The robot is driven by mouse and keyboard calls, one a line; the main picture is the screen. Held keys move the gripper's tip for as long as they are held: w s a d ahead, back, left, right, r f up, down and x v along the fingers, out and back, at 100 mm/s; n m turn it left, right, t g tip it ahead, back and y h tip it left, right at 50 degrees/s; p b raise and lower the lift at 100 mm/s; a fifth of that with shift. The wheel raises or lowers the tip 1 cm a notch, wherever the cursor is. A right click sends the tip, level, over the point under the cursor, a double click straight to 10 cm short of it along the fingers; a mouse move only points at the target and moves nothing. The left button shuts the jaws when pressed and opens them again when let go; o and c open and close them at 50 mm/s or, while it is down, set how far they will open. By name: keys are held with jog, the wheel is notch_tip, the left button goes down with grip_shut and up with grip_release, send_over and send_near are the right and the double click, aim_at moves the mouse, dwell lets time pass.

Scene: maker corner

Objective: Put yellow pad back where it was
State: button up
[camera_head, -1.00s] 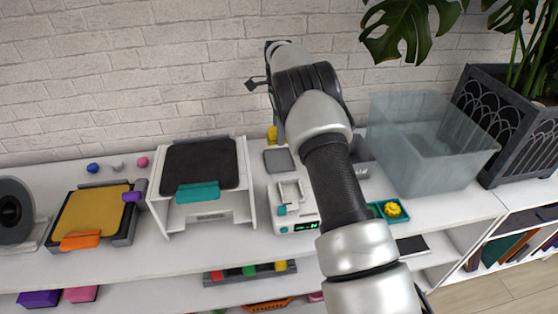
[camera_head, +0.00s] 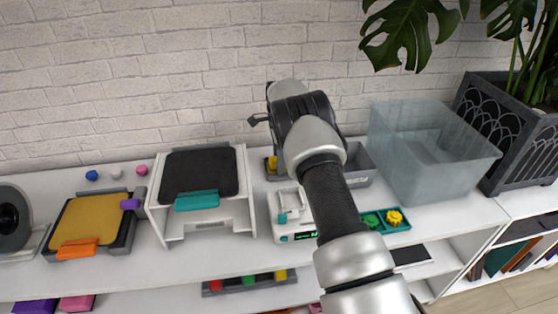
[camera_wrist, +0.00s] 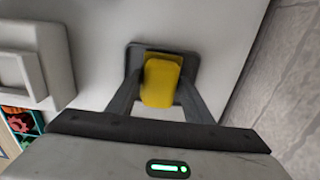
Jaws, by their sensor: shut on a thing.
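The yellow pad (camera_wrist: 162,82) is a small block between the two fingers of my gripper (camera_wrist: 162,90) in the wrist view. In the head view, the yellow pad (camera_head: 272,163) shows just left of my wrist, and the fingers are mostly hidden by my arm. It is over a small dark grey square base (camera_wrist: 134,58), whose rim shows around it. I cannot tell whether the pad touches the base. My gripper is shut on the pad.
A white device with a green display (camera_head: 304,236) stands just in front. A white stand with a black top (camera_head: 200,172) is at left. A grey bin (camera_head: 358,170) and a clear tub (camera_head: 430,150) are at right. The brick wall (camera_head: 200,70) is close behind.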

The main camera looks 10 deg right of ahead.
jog(key=o, duration=0.9)
jog(key=shift+o, duration=0.2)
